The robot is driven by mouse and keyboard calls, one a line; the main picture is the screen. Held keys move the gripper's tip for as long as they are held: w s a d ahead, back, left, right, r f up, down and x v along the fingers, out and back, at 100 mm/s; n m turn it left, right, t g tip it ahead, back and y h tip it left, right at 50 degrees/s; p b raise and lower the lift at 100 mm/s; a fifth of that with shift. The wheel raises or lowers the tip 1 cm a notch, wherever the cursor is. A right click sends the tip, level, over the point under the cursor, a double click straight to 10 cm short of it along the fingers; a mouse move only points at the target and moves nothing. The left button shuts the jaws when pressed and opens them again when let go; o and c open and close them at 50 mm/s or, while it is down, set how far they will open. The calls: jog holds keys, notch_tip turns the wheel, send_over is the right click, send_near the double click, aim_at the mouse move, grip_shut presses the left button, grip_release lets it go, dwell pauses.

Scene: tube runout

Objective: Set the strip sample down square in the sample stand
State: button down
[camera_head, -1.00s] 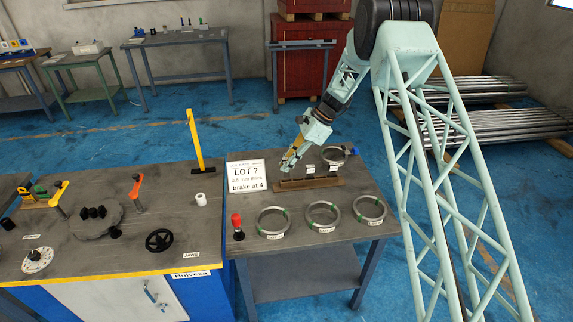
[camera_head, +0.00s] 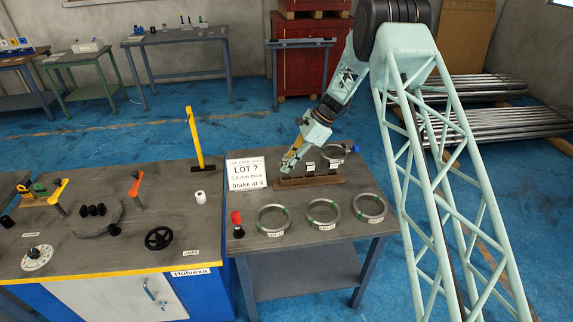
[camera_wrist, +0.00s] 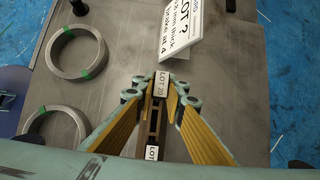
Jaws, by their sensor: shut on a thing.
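My gripper (camera_wrist: 161,92) is shut on the strip sample (camera_wrist: 161,84), a small piece with a white "LOT 20" label between the fingertips. The brown sample stand (camera_wrist: 152,125) runs below and behind the fingers in the wrist view. In the head view, my gripper (camera_head: 287,168) is at the left end of the long, low sample stand (camera_head: 325,181). The sample's lower edge is hidden, so I cannot tell whether it touches the stand.
A "LOT ?" card (camera_head: 246,173) stands close left of the stand. Several grey coils with green marks, one of them here (camera_head: 322,213), lie in front, and another (camera_head: 345,152) lies behind. A red-topped post (camera_head: 237,222) is at the table's left edge.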

jog(key=shift+f+b, duration=0.5)
jog(key=shift+f, duration=0.95)
jog(key=shift+f, duration=0.15)
jog(key=c, duration=2.6)
grip_release()
jog(key=shift+o, duration=0.2)
jog(key=v, duration=1.2)
